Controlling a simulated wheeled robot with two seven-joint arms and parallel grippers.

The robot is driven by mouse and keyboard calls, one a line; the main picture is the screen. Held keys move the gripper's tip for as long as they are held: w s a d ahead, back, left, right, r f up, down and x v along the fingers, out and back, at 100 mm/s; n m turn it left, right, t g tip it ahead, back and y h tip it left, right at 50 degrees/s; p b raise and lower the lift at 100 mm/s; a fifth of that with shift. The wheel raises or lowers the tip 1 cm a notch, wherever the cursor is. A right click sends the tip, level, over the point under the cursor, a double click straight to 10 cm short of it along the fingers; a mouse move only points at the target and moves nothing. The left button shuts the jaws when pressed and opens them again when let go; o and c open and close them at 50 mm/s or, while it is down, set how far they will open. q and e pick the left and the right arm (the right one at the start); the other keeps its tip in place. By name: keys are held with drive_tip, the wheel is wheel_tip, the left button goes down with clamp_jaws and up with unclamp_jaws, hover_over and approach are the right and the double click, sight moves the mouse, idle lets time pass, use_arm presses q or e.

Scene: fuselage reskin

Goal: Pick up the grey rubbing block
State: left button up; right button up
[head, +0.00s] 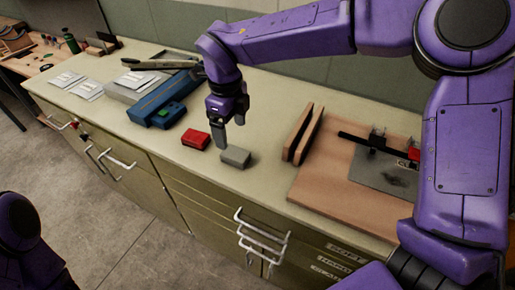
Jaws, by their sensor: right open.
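The grey rubbing block (235,157) lies on the beige bench top, near its front edge. My right gripper (230,138) points down just above and behind the block, with its fingers close to the block's far side. It is open and holds nothing that I can see; whether a finger touches the block I cannot tell. My left gripper is out of view.
A red block (195,139) sits just left of the grey one. A blue case (166,103) stands further left. Two upright brown strips (303,133) and a wooden board (330,190) with a metal plate lie to the right. Bare bench top (262,185) lies in front.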

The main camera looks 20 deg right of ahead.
hover_over(235, 153)
drive_tip(key=f, duration=0.4)
drive_tip(key=shift+s+a+f, duration=0.15)
drive_tip(key=shift+s+f, duration=0.1)
drive_tip(key=shift+s, duration=0.05)
drive_tip(key=f, duration=0.1)
drive_tip(key=f+p, duration=0.1)
drive_tip(key=f, duration=0.1)
drive_tip(key=f+p, duration=0.1)
drive_tip(key=f, duration=0.1)
drive_tip(key=shift+w+d, duration=0.2)
drive_tip(key=shift+w, duration=0.15)
drive_tip(key=shift+f, duration=0.3)
drive_tip(key=c, duration=1.1)
